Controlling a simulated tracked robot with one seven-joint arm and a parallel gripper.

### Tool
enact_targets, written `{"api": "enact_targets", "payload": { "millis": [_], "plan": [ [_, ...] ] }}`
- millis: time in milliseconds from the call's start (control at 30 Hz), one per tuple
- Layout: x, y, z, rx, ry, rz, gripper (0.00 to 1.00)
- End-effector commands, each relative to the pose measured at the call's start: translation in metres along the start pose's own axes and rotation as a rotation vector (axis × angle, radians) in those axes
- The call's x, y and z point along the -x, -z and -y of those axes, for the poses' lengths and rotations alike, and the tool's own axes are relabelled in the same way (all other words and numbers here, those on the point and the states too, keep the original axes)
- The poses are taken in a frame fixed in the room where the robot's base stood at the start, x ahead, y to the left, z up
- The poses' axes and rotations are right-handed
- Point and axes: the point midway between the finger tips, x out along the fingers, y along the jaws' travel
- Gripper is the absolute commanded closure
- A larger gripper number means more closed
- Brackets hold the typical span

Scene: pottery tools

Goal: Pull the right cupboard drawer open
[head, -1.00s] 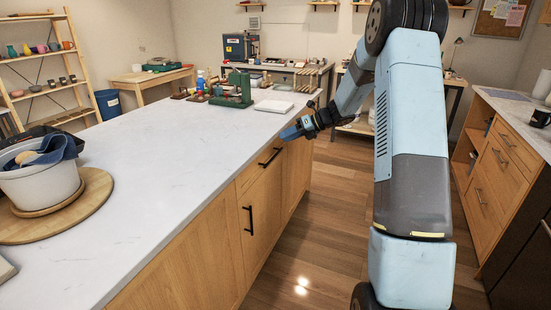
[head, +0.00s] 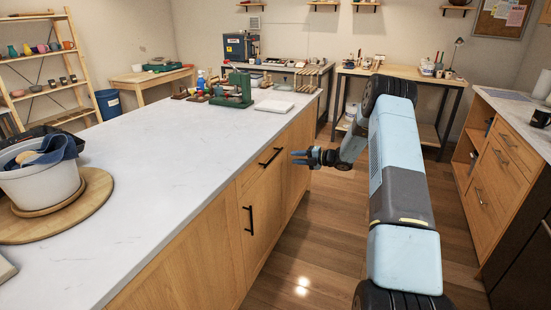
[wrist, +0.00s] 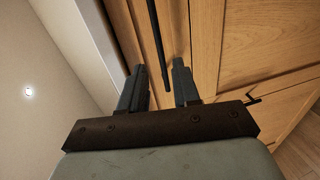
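The drawer front (head: 250,178) is light wood, at the top of the cupboard under the pale worktop, and looks flush and shut. Its black bar handle (head: 271,157) shows in the head view and also in the wrist view (wrist: 157,40). My gripper (head: 295,157) is open and empty, just to the right of the handle, with its fingers pointing at the cupboard front. In the wrist view my gripper (wrist: 157,66) has its two fingers apart, with the handle seen between them. I cannot tell whether they touch it.
A cupboard door with a vertical black handle (head: 250,220) is below the drawer. The worktop (head: 170,150) overhangs above. A green press (head: 236,90) stands on it.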

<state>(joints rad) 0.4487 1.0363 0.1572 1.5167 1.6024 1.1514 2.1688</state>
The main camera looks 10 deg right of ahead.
Motion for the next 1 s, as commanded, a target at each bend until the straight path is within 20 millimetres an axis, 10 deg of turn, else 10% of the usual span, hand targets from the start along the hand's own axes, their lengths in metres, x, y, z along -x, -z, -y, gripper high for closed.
{"api": "enact_targets", "payload": {
  "millis": [600, 1000],
  "plan": [
    [-0.101, 0.000, 0.000, 0.003, 0.001, -0.001, 0.69],
    [-0.114, -0.001, 0.000, 0.002, 0.001, 0.001, 0.69]
  ]
}}
